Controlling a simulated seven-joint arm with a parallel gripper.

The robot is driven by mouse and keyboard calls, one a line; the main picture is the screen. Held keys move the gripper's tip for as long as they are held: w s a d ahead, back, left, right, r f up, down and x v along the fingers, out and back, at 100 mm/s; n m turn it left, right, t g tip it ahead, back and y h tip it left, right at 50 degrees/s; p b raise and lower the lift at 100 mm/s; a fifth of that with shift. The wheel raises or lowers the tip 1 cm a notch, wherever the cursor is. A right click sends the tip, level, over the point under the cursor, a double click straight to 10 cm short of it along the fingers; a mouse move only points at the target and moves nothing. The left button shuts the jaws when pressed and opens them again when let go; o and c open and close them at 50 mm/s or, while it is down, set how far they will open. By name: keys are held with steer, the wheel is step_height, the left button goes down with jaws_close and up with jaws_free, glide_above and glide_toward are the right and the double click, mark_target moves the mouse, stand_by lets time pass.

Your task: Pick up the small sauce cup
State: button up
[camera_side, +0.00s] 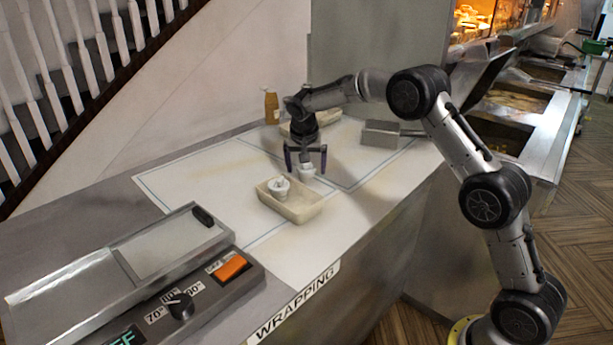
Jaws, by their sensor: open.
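A small white cup (307,173) stands on the counter just behind and to the right of a shallow cream tray (301,213). My gripper (306,164) points down over this cup. Its two dark fingers are open, one to each side of the cup's upper part as seen here. I cannot tell whether either finger touches it, or how far down they reach. A second small whitish cup (279,187) sits inside the cream tray, toward its left end. I cannot tell which of the two is the sauce cup.
A grey metal box (380,134) stands to the right. Behind my gripper are another pale tray (326,117) and an amber bottle (271,107). A sealing machine (150,275) with an orange switch fills the front left. The white counter left of the cream tray is clear.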

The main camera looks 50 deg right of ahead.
steer(key=shift+x, duration=1.1)
steer(key=c, duration=1.4)
steer(key=shift+r, duration=0.15)
